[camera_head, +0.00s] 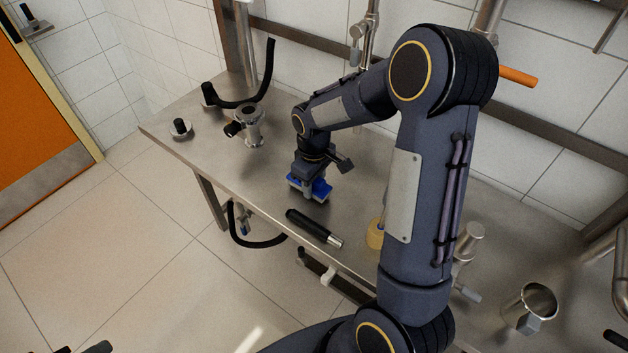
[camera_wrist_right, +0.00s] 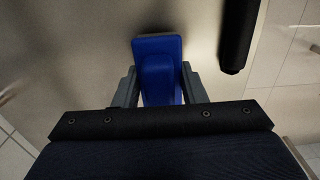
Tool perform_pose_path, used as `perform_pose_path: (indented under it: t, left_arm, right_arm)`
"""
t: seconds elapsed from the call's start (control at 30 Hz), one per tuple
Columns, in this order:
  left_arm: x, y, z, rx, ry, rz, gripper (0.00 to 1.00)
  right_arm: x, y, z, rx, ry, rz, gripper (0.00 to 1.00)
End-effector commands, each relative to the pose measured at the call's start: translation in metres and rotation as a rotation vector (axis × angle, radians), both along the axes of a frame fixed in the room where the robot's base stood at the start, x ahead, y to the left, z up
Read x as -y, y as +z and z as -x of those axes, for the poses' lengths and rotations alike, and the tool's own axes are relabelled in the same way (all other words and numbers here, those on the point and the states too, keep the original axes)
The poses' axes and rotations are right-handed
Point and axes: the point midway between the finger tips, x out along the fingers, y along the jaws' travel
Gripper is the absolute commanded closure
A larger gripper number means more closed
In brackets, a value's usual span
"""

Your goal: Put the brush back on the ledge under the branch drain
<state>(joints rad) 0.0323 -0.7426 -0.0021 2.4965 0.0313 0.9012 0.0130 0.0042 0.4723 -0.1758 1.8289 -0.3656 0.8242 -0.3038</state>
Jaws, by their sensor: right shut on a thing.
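The brush (camera_head: 322,187) is blue and sits between the fingers of my right gripper (camera_head: 310,188), over the steel table near its front edge. In the right wrist view the gripper (camera_wrist_right: 158,88) is shut on the brush (camera_wrist_right: 157,50), with a grey finger on each side. I cannot tell whether the brush touches the tabletop. Which part is the branch drain or its ledge is unclear; a pale stub (camera_head: 328,276) and a dark bar (camera_head: 350,288) show below the front edge. Dark shapes at the bottom left may be my left gripper, too cropped to read.
A black-handled tool with a metal end (camera_head: 314,228) lies near the table's front edge, close to my right gripper. A steel fitting (camera_head: 249,126) stands at the left. A steel cup (camera_head: 530,305) and a yellowish piece (camera_head: 375,235) are at the right. A black hose (camera_head: 255,243) hangs below.

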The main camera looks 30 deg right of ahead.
Motion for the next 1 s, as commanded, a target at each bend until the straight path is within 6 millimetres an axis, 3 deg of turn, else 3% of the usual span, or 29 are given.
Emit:
perform_pose_path:
  t: [1.0]
  left_arm:
    - [0.000, -0.010, 0.000, 0.000, 0.000, 0.000, 0.64]
  right_arm:
    - [0.000, -0.013, 0.000, 0.001, 0.000, 0.000, 1.00]
